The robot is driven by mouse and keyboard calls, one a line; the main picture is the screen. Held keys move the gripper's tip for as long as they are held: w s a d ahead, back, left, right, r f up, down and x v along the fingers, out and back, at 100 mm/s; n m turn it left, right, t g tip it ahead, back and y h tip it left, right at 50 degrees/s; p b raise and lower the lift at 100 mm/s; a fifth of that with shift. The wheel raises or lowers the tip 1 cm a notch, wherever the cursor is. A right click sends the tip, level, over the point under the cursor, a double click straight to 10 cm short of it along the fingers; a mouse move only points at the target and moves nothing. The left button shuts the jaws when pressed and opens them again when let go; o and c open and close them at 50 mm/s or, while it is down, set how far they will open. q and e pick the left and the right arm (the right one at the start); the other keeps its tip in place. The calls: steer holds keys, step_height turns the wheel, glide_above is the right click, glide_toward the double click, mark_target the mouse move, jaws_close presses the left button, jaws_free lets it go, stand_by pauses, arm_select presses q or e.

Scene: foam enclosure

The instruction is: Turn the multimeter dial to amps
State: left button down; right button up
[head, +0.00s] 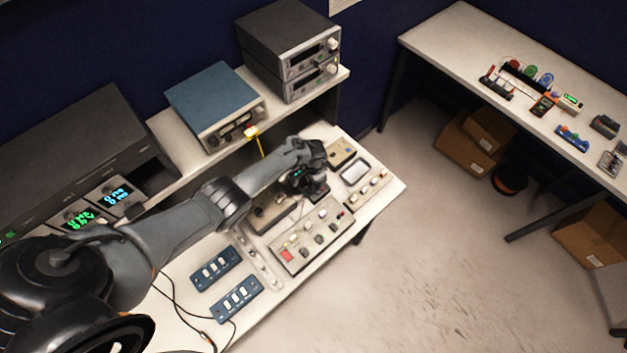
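A small orange-edged handheld device (543,105), which looks like the multimeter, lies on the right-hand table (455,45). Its dial is too small for me to read the setting. My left arm reaches in from the left over the near workbench. Its dark gripper (314,190) is low over the bench, beside a grey control panel (325,241) with knobs and a red button, far from the orange device. I cannot tell whether its fingers are open or shut, or touching anything. My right gripper is not in view.
A blue instrument (215,105) and stacked black instruments (292,55) stand on the bench's raised shelf. Blue switch boxes (237,299) and cables lie at its front. Cardboard boxes (470,145) sit under the right-hand table. Open floor (430,250) separates the two tables.

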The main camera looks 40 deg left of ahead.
arm_select(q)
steer(key=shift+m, duration=0.3)
steer(key=c, duration=0.8)
jaws_free()
step_height(320, 180, up, 11)
steer(key=p, duration=0.3)
steer(key=shift+d+f+p, duration=0.1)
steer(key=shift+p, duration=0.25)
steer(key=shift+s, duration=0.1)
